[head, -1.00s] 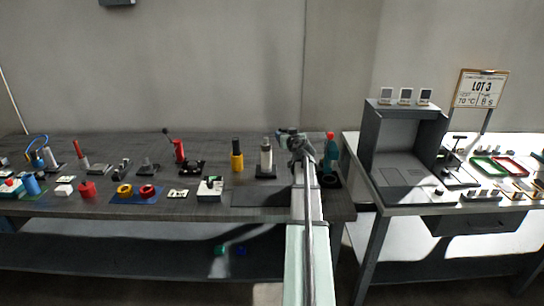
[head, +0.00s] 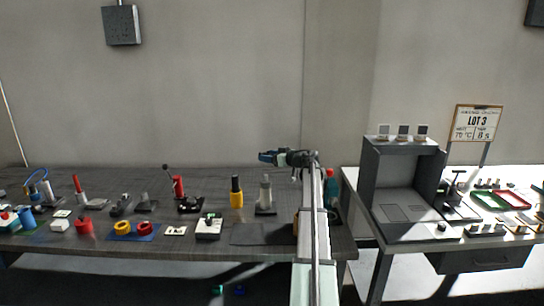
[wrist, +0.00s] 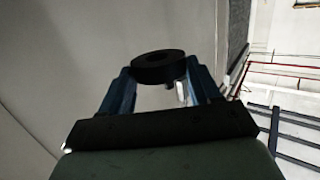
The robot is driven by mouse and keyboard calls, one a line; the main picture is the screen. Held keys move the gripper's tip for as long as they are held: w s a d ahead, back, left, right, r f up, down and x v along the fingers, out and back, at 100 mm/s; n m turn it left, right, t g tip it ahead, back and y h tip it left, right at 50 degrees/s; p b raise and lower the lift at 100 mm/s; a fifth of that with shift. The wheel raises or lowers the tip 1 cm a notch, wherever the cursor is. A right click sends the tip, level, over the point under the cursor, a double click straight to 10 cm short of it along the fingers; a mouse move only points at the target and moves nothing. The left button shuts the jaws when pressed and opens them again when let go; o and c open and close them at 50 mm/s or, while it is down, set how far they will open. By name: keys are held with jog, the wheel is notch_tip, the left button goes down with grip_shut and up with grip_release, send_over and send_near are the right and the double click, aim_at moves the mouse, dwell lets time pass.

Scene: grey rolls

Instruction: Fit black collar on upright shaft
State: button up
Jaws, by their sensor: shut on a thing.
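The black collar (wrist: 158,66) shows in the wrist view as a thick ring with its hole visible. It sits between the blue fingertips of my gripper (wrist: 160,72), which is shut on it. In the head view my gripper (head: 264,157) points left, above the table. The collar is too small and dark to make out there. A grey upright shaft (head: 265,190) stands on a dark base on the table. My gripper appears just above its top in the picture, and the two look apart; their depth gap I cannot tell.
A yellow cylinder with a black top (head: 236,192) stands left of the shaft. A white-and-black block (head: 209,228) lies in front of it. A teal bottle (head: 332,190) is partly behind my arm. A grey open cabinet (head: 403,187) stands on the right table.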

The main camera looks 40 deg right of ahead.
jog(key=shift+f, duration=0.1)
dwell(0.3)
send_over(270, 181)
jog(key=shift+s+a+f, duration=0.1)
jog(key=shift+a+f, duration=0.05)
jog(key=shift+f, duration=2.6)
jog(key=shift+f, duration=2.2)
jog(key=o, duration=1.4)
jog(key=shift+c, duration=0.2)
jog(key=shift+f, duration=0.1)
jog(key=v, duration=1.4)
jog(key=shift+a, duration=0.1)
